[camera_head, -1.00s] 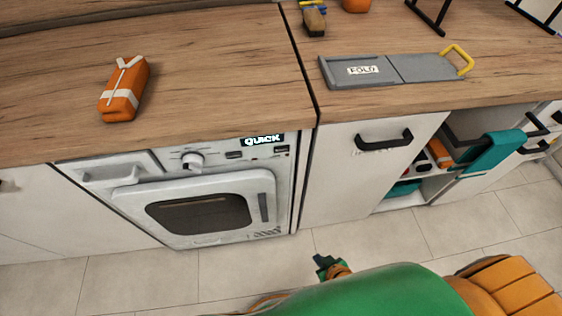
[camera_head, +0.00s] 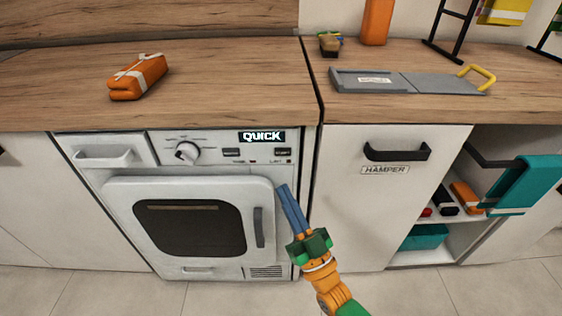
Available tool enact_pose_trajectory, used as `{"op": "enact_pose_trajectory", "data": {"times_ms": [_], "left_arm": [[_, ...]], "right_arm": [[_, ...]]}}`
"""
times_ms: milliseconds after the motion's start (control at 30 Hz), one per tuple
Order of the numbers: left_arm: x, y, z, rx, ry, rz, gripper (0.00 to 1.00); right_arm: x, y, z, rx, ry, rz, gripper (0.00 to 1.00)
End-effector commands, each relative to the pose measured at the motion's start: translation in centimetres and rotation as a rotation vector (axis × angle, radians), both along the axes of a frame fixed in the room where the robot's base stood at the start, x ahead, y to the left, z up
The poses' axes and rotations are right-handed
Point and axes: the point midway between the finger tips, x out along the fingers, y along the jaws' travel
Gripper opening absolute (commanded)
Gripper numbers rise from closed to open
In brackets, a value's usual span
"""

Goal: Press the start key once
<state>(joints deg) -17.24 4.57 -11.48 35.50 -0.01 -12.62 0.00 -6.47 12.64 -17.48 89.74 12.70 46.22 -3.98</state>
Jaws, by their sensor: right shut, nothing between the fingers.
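The washing machine (camera_head: 115,186) is set under the counter, its door closed. Its display (camera_head: 262,136) reads QUICK. Below the display are two dark keys; the right one, the start key (camera_head: 283,152), has small lettering that looks like START. The other key (camera_head: 231,152) is to its left, and a round dial (camera_head: 187,152) is further left. My right gripper (camera_head: 284,190) is shut and empty, its blue fingers pointing up in front of the machine's right edge. The fingertips show a little below the start key, apart from it in the picture. My left gripper is not in view.
An orange wrapped bundle (camera_head: 138,77) lies on the wooden counter (camera_head: 220,85). A grey folding board (camera_head: 445,85) with a yellow handle is at right. The hamper front (camera_head: 345,200) with its black handle (camera_head: 397,152) and an open shelf with a teal towel (camera_head: 525,185) are right of my gripper.

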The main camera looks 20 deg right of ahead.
Motion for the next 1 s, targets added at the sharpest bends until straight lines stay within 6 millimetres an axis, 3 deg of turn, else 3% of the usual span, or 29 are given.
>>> {"op": "enact_pose_trajectory", "data": {"times_ms": [267, 467, 800, 1000], "left_arm": [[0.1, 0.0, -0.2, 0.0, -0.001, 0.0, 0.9], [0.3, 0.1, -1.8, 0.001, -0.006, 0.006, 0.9], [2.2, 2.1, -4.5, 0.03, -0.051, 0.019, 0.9], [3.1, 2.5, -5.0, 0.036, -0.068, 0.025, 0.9]], "right_arm": [[0.3, -0.1, -0.1, 0.0, 0.002, 0.0, 0.0], [2.7, -0.8, -0.5, -0.002, 0.002, -0.001, 0.0], [7.2, -2.1, -0.5, -0.002, 0.003, -0.001, 0.0], [8.4, -2.4, -0.2, -0.001, 0.005, -0.001, 0.0]]}}
